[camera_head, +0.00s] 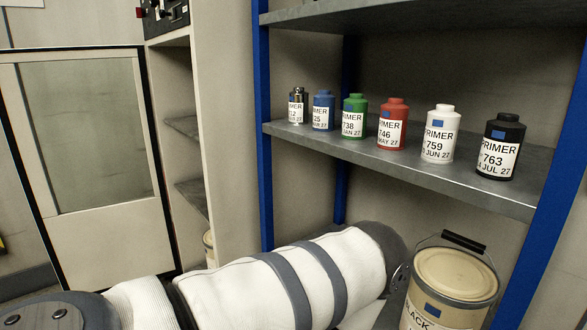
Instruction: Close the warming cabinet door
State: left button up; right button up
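The warming cabinet (215,110) is a pale cabinet left of centre, with a dark control panel at its top. Its door (90,235) is cream with a dark edge and a large greyish window (90,135). The door stands open, swung out to the left, and the cabinet's inner shelves (185,125) show. My arm, white with grey bands, crosses the bottom foreground and hides the lower part of the cabinet and door. Neither gripper shows in this view, so I cannot see what they hold or touch.
A shelf rack with blue posts (263,130) stands right of the cabinet. Several labelled primer bottles (393,125) line its grey shelf. A large cream can (455,275) stands at the lower right, close to my arm. Another can (209,248) partly shows low in the cabinet.

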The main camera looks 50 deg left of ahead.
aim_at(97, 249)
jog(key=k+j+u, duration=0.2)
jog(key=u, duration=0.2)
jog(key=k+j+u, duration=0.1)
jog(key=j+u, duration=0.3)
jog(key=k+j+u, duration=0.1)
jog(key=j+u, duration=0.7)
